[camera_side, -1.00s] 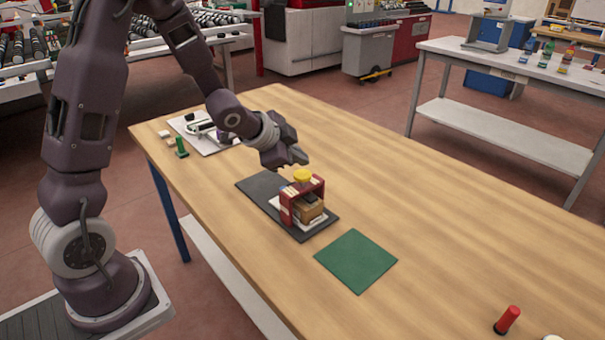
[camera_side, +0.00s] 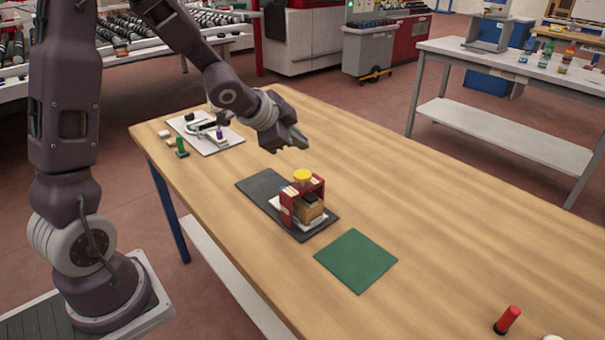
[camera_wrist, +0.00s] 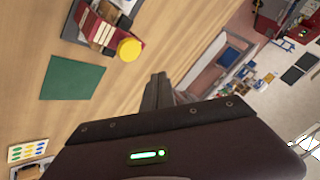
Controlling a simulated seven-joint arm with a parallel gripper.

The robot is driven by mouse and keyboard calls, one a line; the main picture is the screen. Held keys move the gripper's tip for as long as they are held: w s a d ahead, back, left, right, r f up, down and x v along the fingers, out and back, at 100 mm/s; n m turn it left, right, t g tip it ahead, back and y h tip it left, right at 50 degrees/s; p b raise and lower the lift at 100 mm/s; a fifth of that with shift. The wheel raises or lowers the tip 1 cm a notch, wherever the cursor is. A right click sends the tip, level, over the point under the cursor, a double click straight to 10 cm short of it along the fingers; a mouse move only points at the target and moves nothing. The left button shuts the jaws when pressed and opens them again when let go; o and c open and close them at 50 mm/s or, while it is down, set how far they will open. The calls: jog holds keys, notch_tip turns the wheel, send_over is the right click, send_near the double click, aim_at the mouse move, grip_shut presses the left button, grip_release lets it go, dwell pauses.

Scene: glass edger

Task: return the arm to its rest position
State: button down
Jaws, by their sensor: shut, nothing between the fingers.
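My gripper (camera_side: 298,143) is shut and empty. In the side view it hangs in the air above the wooden table, a little above and behind the red fixture. Its shut fingers (camera_wrist: 158,90) also show in the wrist view. My arm reaches out from its base at the left, bent at the elbow.
A red fixture (camera_side: 288,209) with a yellow knob (camera_side: 302,176) and a brown block (camera_side: 311,211) stands on a dark mat (camera_side: 259,186). A green mat (camera_side: 356,260) lies in front. A white board (camera_side: 209,146) with parts is at the far left. The table's right side is mostly clear.

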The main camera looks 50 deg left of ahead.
jog(key=s+d+r+n+g+y, duration=0.15)
jog(key=s+d+r+n, duration=0.25)
jog(key=s+r, duration=0.65)
jog(key=s+d+f+n+g+h, duration=0.1)
jog(key=s+d+n, duration=0.1)
jog(key=s, duration=0.7)
jog(key=s+d+f+n+g+h, duration=0.1)
jog(key=s+d, duration=0.3)
jog(key=s, duration=0.5)
jog(key=shift+s+d+n, duration=0.3)
jog(key=shift+s+n, duration=0.1)
